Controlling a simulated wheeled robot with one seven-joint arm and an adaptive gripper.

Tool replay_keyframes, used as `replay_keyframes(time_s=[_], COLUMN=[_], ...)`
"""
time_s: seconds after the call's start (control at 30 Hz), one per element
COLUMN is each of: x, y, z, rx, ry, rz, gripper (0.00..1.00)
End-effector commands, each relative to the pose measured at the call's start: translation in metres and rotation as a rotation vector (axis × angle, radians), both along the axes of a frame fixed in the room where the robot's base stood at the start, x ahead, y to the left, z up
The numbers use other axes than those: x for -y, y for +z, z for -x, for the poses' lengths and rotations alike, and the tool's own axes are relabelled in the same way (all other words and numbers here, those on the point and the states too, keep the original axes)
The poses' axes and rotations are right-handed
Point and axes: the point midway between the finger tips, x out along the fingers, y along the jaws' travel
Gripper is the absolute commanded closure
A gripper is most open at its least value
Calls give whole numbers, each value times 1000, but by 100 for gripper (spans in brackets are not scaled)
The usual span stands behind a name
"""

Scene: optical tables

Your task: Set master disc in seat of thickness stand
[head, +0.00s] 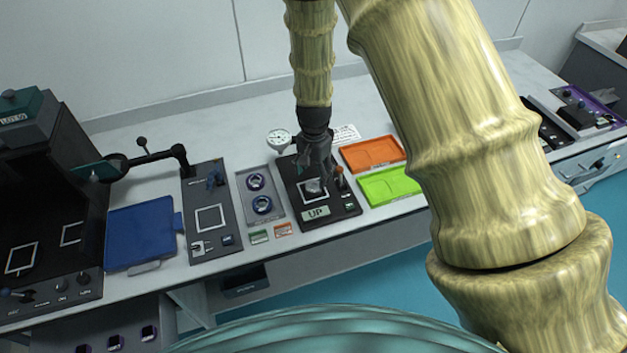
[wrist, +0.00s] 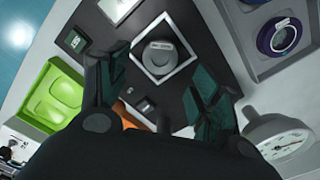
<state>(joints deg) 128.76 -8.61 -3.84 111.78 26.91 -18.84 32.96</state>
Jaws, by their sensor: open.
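The thickness stand (head: 325,211) is a dark panel with a white square outline, an "UP" sign and a dial gauge (head: 279,138). A grey disc with a small label (wrist: 158,57), apparently the master disc, lies inside the white square in the wrist view. It looks flat; I cannot tell whether it is fully down in the seat. My gripper (head: 316,177) is over the stand. In the wrist view my gripper's fingers (wrist: 160,80) are spread, with the disc showing beyond and between them, and nothing is held. The gripper partly hides the square in the head view.
The dial gauge also shows close beside my gripper in the wrist view (wrist: 284,138). A blue tray (head: 140,238) lies farther left.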

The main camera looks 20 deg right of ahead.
Motion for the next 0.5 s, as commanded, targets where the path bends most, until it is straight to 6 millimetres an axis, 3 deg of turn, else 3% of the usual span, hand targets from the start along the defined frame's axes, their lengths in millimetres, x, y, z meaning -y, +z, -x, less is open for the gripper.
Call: replay_keyframes(time_s=[0.5], x=[0], y=[59], z=[-1], rx=[2], ry=[0], rz=[1], gripper=[35])
